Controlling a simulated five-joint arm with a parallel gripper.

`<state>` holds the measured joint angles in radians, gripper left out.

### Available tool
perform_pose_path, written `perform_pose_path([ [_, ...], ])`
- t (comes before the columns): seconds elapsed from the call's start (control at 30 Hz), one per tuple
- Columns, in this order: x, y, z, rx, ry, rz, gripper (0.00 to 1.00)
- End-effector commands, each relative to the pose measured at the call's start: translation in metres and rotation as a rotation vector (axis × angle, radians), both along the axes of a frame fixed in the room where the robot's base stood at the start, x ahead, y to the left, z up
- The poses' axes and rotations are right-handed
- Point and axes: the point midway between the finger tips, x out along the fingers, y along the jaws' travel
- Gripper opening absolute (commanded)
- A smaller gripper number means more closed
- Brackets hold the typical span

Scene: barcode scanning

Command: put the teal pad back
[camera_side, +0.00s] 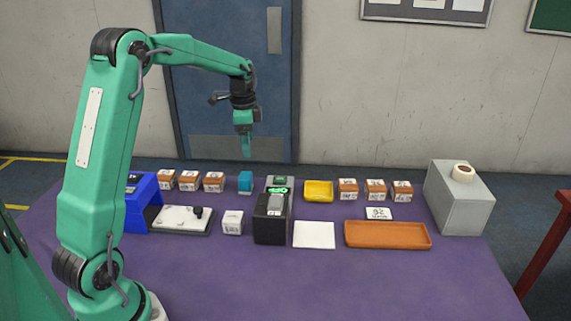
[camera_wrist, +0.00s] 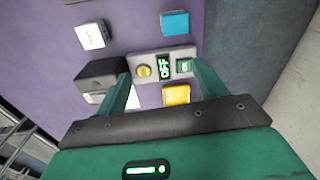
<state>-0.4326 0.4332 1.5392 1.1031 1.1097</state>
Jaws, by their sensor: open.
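The teal pad (camera_side: 245,182) is a small teal-blue block on the purple table at the back, just left of the control box. It also shows in the wrist view (camera_wrist: 175,23), beyond my fingertips near the top edge. My gripper (camera_side: 246,153) hangs in the air with its fingers pointing down, above the back of the table. In the wrist view my fingers (camera_wrist: 165,75) are spread apart with nothing between them in their grip. The grey control box and its display lie below and between them.
The black scanner (camera_side: 270,225) stands beside the grey control box (camera_wrist: 185,67), whose display reads OFF. Front table is clear.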

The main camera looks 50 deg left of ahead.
Motion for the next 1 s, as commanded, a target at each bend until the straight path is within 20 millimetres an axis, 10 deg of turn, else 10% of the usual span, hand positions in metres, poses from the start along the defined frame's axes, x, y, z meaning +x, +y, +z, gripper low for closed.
perform_pose_path([
  [0.5, -0.069, -0.103, 0.075, 0.0, -0.164, 0.234, 0.71],
  [1.0, -0.16, -0.175, 0.094, -0.082, -0.318, 0.458, 0.71],
])
